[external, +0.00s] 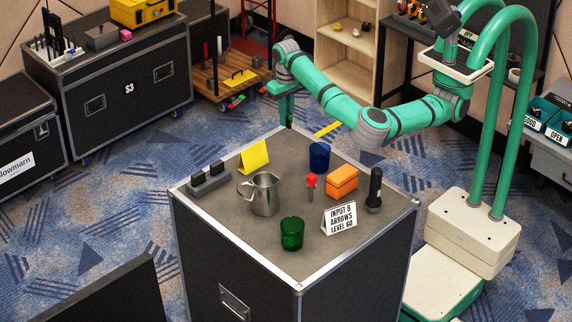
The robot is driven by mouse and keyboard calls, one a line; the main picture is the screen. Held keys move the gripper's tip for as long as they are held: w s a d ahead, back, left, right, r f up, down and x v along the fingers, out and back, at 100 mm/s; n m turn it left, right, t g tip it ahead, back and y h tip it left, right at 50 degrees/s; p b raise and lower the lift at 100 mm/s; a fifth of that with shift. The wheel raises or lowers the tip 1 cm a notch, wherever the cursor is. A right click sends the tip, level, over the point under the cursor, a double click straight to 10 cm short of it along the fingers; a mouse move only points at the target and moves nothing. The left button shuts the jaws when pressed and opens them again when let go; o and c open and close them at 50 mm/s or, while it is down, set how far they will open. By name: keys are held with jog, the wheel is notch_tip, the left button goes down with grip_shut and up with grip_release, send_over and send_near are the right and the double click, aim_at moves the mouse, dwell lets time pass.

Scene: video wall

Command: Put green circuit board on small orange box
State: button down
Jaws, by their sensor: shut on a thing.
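The small orange box (342,182) sits on the grey top of the black case, right of centre, between a red-topped tool and a black flashlight. My gripper (289,116) points down at the far corner of the case top, left of and behind the orange box. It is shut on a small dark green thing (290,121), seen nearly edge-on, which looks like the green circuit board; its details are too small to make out. No other circuit board shows on the case top. I cannot tell its exact height above the surface.
A blue cup (319,156) stands between my gripper and the orange box. A red-topped tool (311,186), flashlight (374,190), white sign (339,218), green cup (292,233), metal pitcher (264,194), yellow card (254,157) and grey holder (209,178) share the case top (240,235).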

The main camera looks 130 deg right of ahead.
jog(key=shift+r, duration=0.35)
jog(key=s+a+r+n, duration=0.1)
jog(key=s+a+r, duration=0.3)
jog(key=a, duration=0.6)
jog(key=s+a+r, duration=0.3)
jog(key=a, duration=0.8)
jog(key=s+a+r+n, duration=0.1)
jog(key=s+a+r, duration=0.3)
jog(key=a, duration=0.6)
send_near(343, 173)
jog(key=shift+s+f, duration=0.45)
jog(key=shift+s, duration=0.3)
jog(key=shift+w+f, duration=0.5)
jog(key=shift+f, duration=0.05)
jog(key=shift+w+d+f, duration=0.1)
jog(key=shift+w+f, duration=0.1)
jog(key=shift+f, duration=1.6)
jog(key=shift+f, duration=0.15)
